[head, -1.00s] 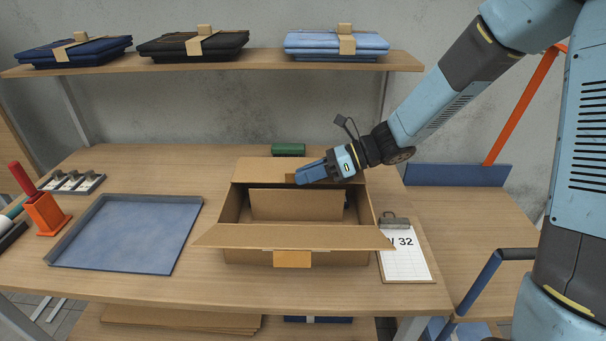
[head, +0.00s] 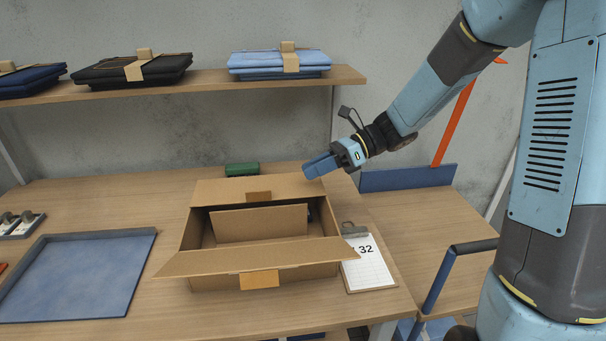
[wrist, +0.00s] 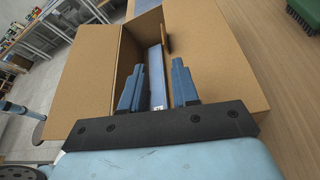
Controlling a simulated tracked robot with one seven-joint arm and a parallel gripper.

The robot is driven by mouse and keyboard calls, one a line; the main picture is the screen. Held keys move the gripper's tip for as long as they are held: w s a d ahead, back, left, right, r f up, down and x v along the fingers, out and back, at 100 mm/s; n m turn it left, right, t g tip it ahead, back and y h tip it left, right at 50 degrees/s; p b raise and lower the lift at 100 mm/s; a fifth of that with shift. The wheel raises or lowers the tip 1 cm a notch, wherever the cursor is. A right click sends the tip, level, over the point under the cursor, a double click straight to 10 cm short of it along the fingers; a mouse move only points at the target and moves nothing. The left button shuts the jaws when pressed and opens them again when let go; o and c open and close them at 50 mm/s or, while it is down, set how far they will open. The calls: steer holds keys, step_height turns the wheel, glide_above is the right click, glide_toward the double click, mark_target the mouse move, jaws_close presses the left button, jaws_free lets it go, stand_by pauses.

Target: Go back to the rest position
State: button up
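My gripper (head: 308,170) is in the air above the back right part of an open cardboard box (head: 265,275). In the wrist view, its two blue fingers (wrist: 157,88) stand apart with a gap between them. A blue strip with a small white label (wrist: 157,75) shows between the fingers, looking to be down in the box, and I cannot tell what it is. The box (wrist: 90,75) also shows in the wrist view with its flaps open. An upright cardboard panel (head: 260,224) hides most of the box's inside in the head view.
A blue tray (head: 80,275) lies left of the box, and a clipboard (head: 370,265) lies to its right. A green brush (head: 242,169) is behind the box. A shelf (head: 210,80) with folded clothes runs above. A blue-and-orange frame (head: 408,178) stands at the right.

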steer(key=shift+d, duration=0.1)
steer(key=w+d+r+m+t+h, duration=0.45)
steer(key=w+r+m+t, duration=0.35)
steer(key=w+m+t, duration=0.5)
steer(key=s+d+r+m+t+h, duration=0.2)
steer(key=d+r+m+h, duration=0.1)
steer(key=d+m, duration=0.4)
steer(key=s+d+r+m+t+h, duration=0.25)
steer(key=d+m, duration=0.25)
steer(key=m, duration=0.4)
steer(key=s+d+r+m+g+h, duration=0.25)
steer(key=s+d+m+h, duration=0.25)
steer(key=s+d+m, duration=0.65)
steer(key=s+a+f+m+g+y, duration=0.1)
steer(key=s+f+m+g, duration=0.1)
steer(key=s+m, duration=0.5)
steer(key=s+a+f+m+g+y, duration=0.1)
steer(key=s+a+f+m+g, duration=0.1)
steer(key=s+m, duration=0.5)
steer(key=shift+s+a+f+g, duration=0.3)
steer(key=shift+s+g, duration=0.3)
steer(key=shift+s, duration=0.1)
